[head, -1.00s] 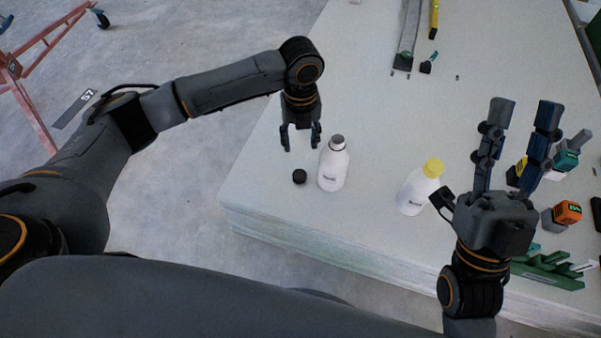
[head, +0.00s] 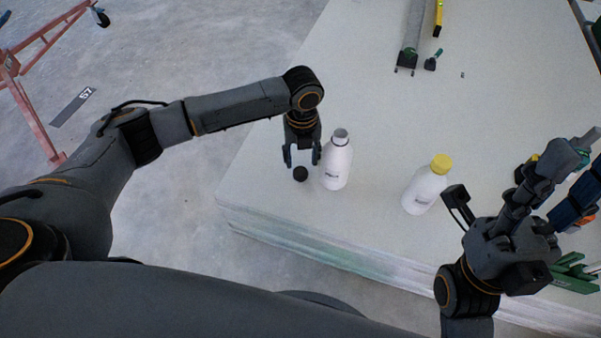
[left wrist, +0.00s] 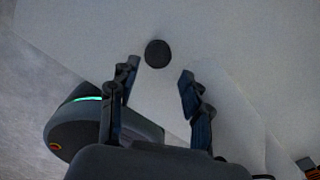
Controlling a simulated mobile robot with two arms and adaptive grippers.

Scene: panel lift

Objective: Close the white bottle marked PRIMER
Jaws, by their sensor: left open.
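An open white bottle (head: 337,168) with a bare grey neck stands upright near the table's left edge. Its label is too small to read. A small black cap (head: 300,174) lies on the table just left of it. My left gripper (head: 302,161) is open and empty, pointing down over the cap, close to the bottle's left side. In the left wrist view, the cap (left wrist: 158,53) shows beyond the gap between the open fingertips (left wrist: 159,71). My right gripper (head: 580,165) is at the right, its fingers apart with nothing seen between them.
A second white bottle (head: 425,190) with a yellow cap stands to the right on the table (head: 380,115). A level (head: 438,18) and a grey rail (head: 412,40) lie at the back. A green rack (head: 575,277) is at the right. The table's middle is clear.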

